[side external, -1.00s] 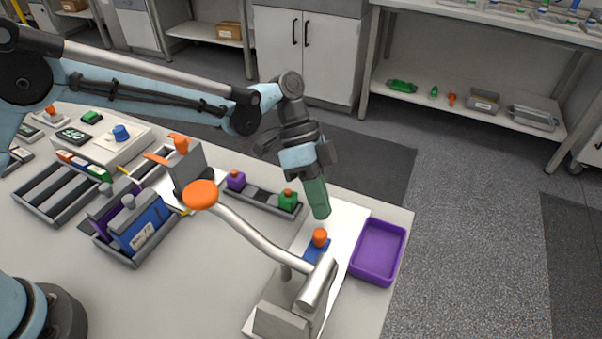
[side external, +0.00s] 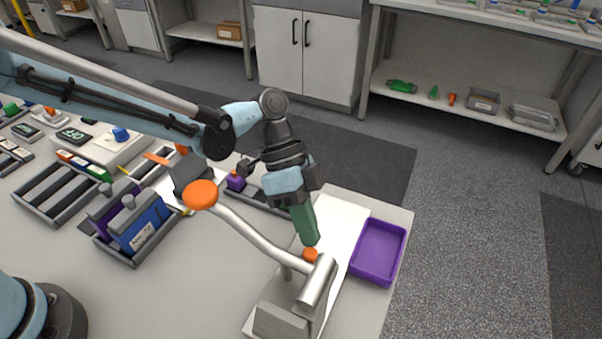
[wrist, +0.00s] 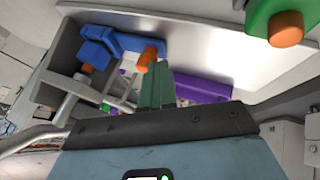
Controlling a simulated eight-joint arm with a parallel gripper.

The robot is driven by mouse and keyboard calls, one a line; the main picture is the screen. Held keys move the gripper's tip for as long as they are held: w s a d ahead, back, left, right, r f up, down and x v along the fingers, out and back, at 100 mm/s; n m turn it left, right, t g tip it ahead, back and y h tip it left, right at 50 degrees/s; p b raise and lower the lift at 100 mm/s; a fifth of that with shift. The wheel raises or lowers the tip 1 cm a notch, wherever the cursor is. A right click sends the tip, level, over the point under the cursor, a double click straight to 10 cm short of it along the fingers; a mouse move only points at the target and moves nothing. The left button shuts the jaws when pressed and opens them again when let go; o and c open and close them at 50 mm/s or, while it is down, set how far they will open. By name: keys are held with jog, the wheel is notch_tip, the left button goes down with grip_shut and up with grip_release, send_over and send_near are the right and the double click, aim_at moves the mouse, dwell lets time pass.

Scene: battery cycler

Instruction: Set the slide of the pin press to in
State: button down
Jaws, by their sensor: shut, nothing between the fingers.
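The pin press stands at the front right of the table in the side view, with a pale base plate (side external: 343,222), a silver head (side external: 318,283) and a long curved lever (side external: 245,228) ending in a large orange ball (side external: 201,194). Its slide has a small orange knob (side external: 310,255), now close to the head. The blue slide body is hidden in the side view; a blue part (wrist: 120,42) beside the orange knob (wrist: 148,58) shows in the wrist view. My gripper (side external: 310,242) is shut and empty, its green fingertips right at the knob's far side. Contact looks likely but is not certain.
A purple tray (side external: 378,252) lies right of the press. A rack with a purple block (side external: 235,181) is left of my gripper. A blue-and-purple holder (side external: 140,232) stands further left. A green block with an orange knob (wrist: 285,30) shows in the wrist view.

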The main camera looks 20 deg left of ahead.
jog(key=shift+s, duration=0.35)
jog(key=w, duration=0.2)
jog(key=w+a, duration=0.1)
jog(key=w, duration=0.1)
jog(key=shift+w, duration=0.1)
jog(key=w+a+r+n+t, duration=0.2)
jog(key=a+r+n+t, duration=0.25)
jog(key=a+r, duration=0.75)
jog(key=s+a+f+n+t+y, duration=0.1)
jog(key=s+a+n+t+y, duration=0.2)
jog(key=s+a+n, duration=0.2)
jog(key=s+a+n+t+y, duration=0.3)
jog(key=s+a+n+t, duration=0.1)
jog(key=a, duration=0.7)
jog(key=s+n, duration=0.1)
jog(key=n, duration=0.1)
jog(key=shift+f+n, duration=0.35)
